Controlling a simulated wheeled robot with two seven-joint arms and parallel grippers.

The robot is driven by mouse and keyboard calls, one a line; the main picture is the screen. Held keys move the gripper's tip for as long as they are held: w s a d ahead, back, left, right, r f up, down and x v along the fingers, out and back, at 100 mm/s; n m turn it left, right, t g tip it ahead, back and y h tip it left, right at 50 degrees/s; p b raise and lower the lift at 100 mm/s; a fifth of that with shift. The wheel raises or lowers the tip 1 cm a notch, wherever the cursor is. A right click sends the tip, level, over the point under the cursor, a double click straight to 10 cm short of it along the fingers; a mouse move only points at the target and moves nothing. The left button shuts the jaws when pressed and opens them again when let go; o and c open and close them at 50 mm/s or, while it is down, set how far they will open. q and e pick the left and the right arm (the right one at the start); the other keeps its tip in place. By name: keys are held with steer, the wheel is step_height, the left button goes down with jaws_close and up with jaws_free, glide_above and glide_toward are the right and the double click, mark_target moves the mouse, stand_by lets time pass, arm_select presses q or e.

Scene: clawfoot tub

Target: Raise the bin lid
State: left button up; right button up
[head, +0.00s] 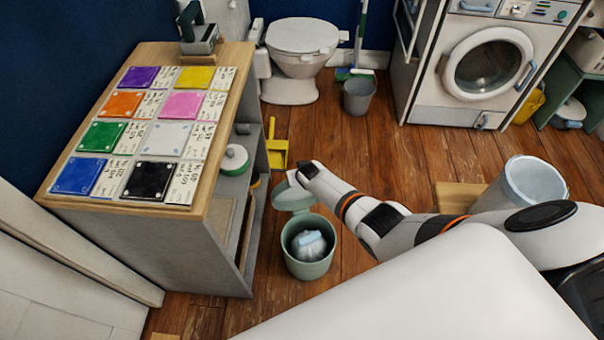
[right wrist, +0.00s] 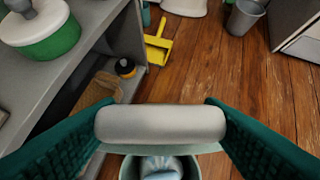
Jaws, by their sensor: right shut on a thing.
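The bin (head: 309,262) is a pale green round bucket on the wooden floor, beside the shelf unit. Its lid (head: 293,198) is tilted up at the back, so the mouth is uncovered and a whitish bag with a pale blue top (head: 309,243) shows inside. My right arm reaches in from the right to the lid. In the right wrist view, the green fingers of my right gripper (right wrist: 160,113) are on either side of the lid's grey rounded handle (right wrist: 160,125), shut on it. Part of the bin's opening shows below it. My left gripper is not in view.
A shelf unit (head: 160,236) with colored tiles on top stands left of the bin. A yellow dustpan (head: 277,152) lies behind it. A grey pail (head: 358,96), toilet (head: 300,50) and washing machine (head: 490,65) are farther back. A larger bucket (head: 525,183) stands right.

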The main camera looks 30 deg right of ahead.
steer(key=shift+w+r, duration=0.25)
steer(key=o, duration=1.2)
steer(key=shift+o, duration=0.9)
steer(key=shift+s+f, duration=0.15)
steer(key=p+v, duration=0.6)
steer(key=v, duration=0.6)
steer(key=shift+s, duration=0.1)
